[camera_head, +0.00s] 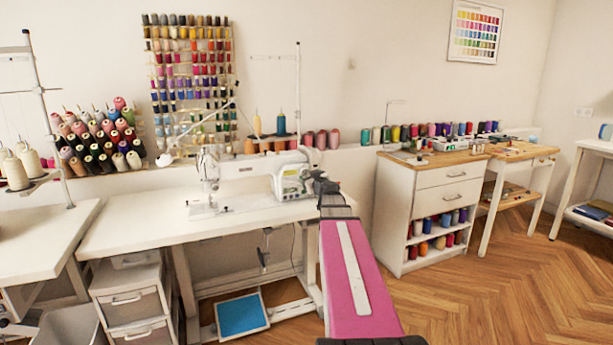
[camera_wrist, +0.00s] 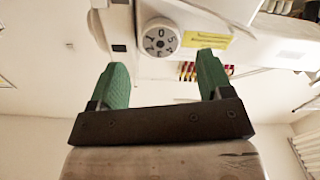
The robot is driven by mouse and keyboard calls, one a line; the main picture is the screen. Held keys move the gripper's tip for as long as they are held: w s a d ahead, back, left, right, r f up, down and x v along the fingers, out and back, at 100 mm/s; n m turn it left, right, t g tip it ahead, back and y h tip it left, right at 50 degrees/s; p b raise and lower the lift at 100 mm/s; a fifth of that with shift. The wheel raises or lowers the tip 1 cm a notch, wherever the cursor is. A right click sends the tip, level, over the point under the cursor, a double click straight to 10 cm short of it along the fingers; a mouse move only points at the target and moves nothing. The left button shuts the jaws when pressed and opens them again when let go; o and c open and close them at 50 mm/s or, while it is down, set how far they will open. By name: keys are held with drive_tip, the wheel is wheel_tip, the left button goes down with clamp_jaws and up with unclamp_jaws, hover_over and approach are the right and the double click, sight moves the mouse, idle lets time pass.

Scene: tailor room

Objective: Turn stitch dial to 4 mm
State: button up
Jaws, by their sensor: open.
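The white sewing machine (camera_head: 245,172) stands on a white table at the centre of the head view. Its stitch dial (camera_wrist: 160,38) shows in the wrist view as a small round white knob with dark digits around its face. I cannot tell which digit is at the mark. My gripper (camera_wrist: 161,62) is open, with its two green fingers apart and the dial beyond and between their tips; nothing is held. Contact with the dial is not visible. In the head view my gripper (camera_head: 325,188) is at the machine's right end, and the dial cannot be made out there.
A yellow label (camera_wrist: 208,41) is beside the dial, close to the right finger. The white sewing table (camera_head: 130,225) is mostly bare left of the machine. A thread stand (camera_head: 280,125) rises behind it. A white drawer cabinet (camera_head: 400,205) stands to the right, with open wooden floor in front.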

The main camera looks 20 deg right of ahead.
sight(306, 173)
drive_tip(key=w, duration=0.4)
drive_tip(key=shift+w+a, duration=0.1)
drive_tip(key=shift+w, duration=0.1)
drive_tip(key=c, duration=0.9)
drive_tip(key=shift+c, duration=0.2)
drive_tip(key=shift+m, duration=0.3)
drive_tip(key=m, duration=0.5)
drive_tip(key=shift+m, duration=0.3)
drive_tip(key=m, duration=0.5)
drive_tip(key=shift+m, duration=0.4)
